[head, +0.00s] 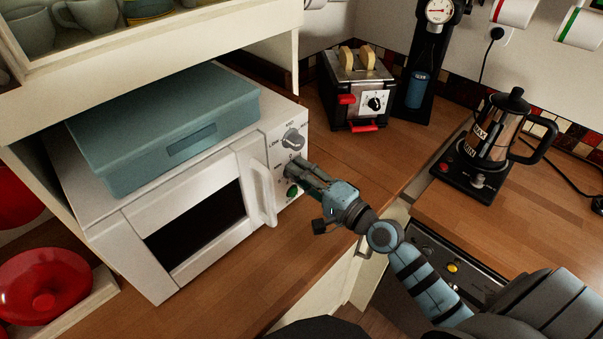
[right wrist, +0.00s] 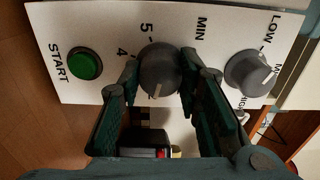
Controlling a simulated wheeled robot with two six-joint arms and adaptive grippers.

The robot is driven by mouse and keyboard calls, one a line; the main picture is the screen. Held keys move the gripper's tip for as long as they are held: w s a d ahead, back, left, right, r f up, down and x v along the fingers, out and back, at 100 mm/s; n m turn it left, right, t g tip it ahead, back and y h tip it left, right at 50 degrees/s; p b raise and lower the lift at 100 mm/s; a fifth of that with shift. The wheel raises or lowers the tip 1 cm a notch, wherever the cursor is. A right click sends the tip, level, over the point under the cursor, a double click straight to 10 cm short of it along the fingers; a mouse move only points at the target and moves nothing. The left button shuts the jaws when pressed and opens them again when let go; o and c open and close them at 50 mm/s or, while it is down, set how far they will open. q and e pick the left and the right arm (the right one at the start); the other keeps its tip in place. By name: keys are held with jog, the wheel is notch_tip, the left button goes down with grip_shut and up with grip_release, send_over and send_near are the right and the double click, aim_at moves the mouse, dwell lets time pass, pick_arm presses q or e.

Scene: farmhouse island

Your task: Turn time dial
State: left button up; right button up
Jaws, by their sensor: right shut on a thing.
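The white microwave (head: 190,262) stands on the wooden counter, its control panel facing right. The grey time dial (right wrist: 160,70) is marked with numbers and MIN in the right wrist view. My right gripper (right wrist: 160,82) has its two fingers on either side of this dial and is shut on it. In the head view my right gripper (head: 294,168) reaches the panel and hides most of the time dial. The power dial (head: 293,140) sits above it, with LOW beside it, and shows in the right wrist view (right wrist: 250,73). The green START button (right wrist: 85,64) is below. My left gripper is not in view.
A blue box (head: 165,125) lies on the microwave. The microwave's door handle (head: 262,185) stands out close to my right gripper. A toaster (head: 358,90) and a coffee pot (head: 497,128) stand farther right. The counter between microwave and toaster is clear.

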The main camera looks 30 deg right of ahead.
jog(key=shift+r, duration=0.15)
jog(key=o, duration=0.9)
jog(key=shift+o, duration=1.2)
jog(key=v, duration=0.7)
jog(key=shift+d, duration=0.15)
jog(key=shift+s, duration=0.1)
jog(key=shift+s+d, duration=0.1)
jog(key=shift+s, duration=0.05)
